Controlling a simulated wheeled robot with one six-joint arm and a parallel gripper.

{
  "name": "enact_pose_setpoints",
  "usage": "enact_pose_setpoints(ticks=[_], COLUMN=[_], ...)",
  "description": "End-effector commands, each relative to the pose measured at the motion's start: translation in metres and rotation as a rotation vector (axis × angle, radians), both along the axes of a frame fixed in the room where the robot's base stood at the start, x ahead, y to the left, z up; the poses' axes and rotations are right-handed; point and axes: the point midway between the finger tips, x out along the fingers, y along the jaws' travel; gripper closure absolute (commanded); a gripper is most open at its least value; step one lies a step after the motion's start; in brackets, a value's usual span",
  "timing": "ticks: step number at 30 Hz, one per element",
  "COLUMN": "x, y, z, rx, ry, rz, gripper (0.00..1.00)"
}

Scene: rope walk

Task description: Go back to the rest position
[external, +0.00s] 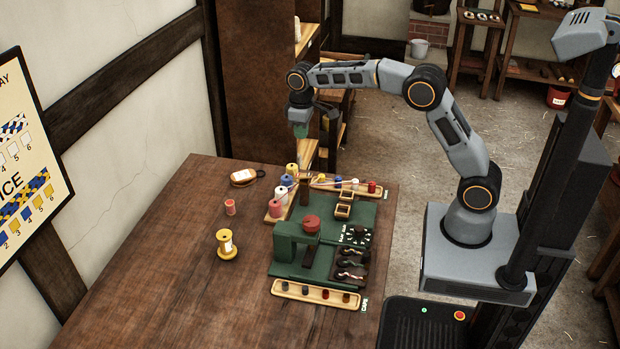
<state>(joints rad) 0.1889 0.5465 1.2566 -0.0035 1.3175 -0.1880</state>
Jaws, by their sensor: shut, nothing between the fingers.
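My gripper (301,130) is at the end of my raised, outstretched arm in the external view. It hangs above the far edge of the wooden table (165,260), clear of everything on it. It points down and is shut with nothing in it. The green rope machine (292,245) with a red knob on top stands on the table below and in front of it. A wooden rack of colored spools (283,196) stands behind the machine, on its left. Fine details of the fingertips are too small to see.
A yellow spool (227,245), a small red spool (230,207) and an orange-brown tagged item (243,177) lie left of the machine. A tray of dark pieces (316,293) lies in front. A brown cabinet (262,90) stands behind the table. The table's left part is bare.

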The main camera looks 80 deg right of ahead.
Motion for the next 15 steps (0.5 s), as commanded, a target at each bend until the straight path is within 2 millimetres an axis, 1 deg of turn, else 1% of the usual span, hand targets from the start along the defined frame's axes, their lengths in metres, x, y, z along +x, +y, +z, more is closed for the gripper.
enact_pose_setpoints(ticks=[13, 15], x=[0.0001, 0.0035], y=[0.0, -0.0006], z=[0.0, -0.0008], rx=[0.0, -0.004], ry=[-0.001, -0.02], rz=[-0.003, -0.02], gripper=[1.0, 1.0])
